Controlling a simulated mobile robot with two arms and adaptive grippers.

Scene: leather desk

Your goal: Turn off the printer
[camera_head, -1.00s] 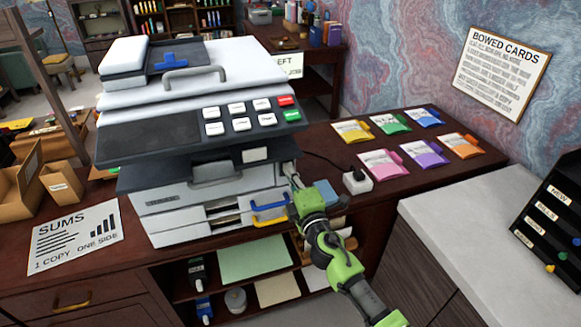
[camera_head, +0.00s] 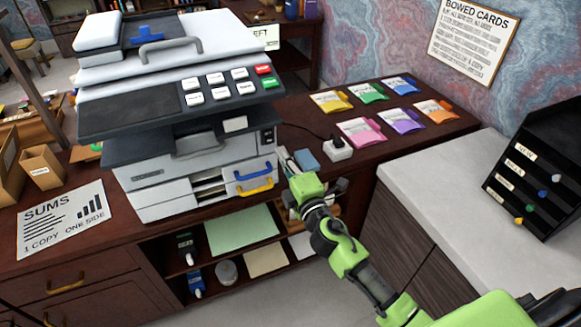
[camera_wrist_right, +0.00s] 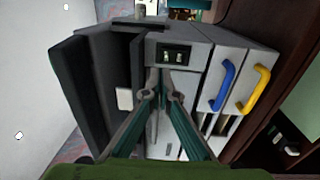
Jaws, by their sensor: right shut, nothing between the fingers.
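The printer (camera_head: 150,160) stands on the dark wooden desk, its grey lid down. A small black switch panel (camera_head: 268,136) sits on its front at the right, above the blue and yellow drawer handles. The right wrist view shows this panel (camera_wrist_right: 174,55) close up, with two small light switches in it. I cannot tell their on or off position. My right gripper (camera_head: 286,158) is shut and empty, just right of the printer and below the panel in the head view. In the wrist view its fingertips (camera_wrist_right: 161,84) point toward the panel, and no contact is clear. My left gripper is not in view.
A light grey counter (camera_head: 440,180) with a black rack (camera_head: 540,180) stands at right.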

